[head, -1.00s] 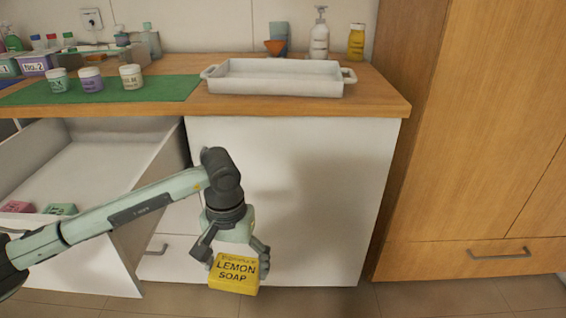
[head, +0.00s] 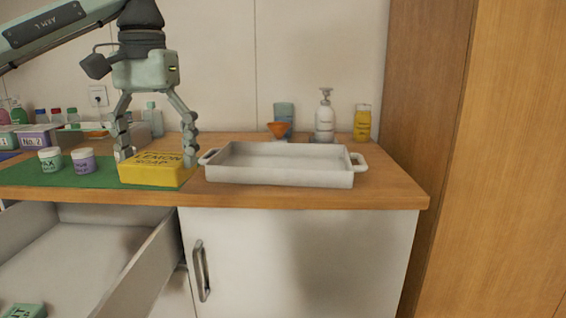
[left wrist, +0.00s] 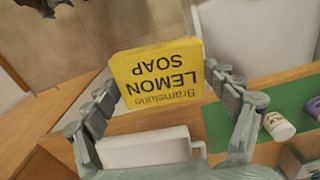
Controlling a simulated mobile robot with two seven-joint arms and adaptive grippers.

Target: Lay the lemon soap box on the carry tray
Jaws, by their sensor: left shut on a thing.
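The yellow lemon soap box (head: 157,174) is held between the fingers of my left gripper (head: 157,156), which points down from above. It is in front of the right end of the green mat, left of the carry tray; the head view does not settle its height over the counter. In the left wrist view the box (left wrist: 160,75) shows its lettered face between both fingers. The white carry tray (head: 280,177) lies empty on the wooden counter, with a handle at each end. Part of the tray (left wrist: 143,152) also shows in the left wrist view. My right gripper is not in view.
White jars (head: 50,160) stand on the green mat (head: 60,180) at left. An orange funnel (head: 277,130), a pump bottle (head: 325,118) and a yellow bottle (head: 362,123) stand behind the tray. An open drawer (head: 70,255) is below left. A wooden cabinet is at right.

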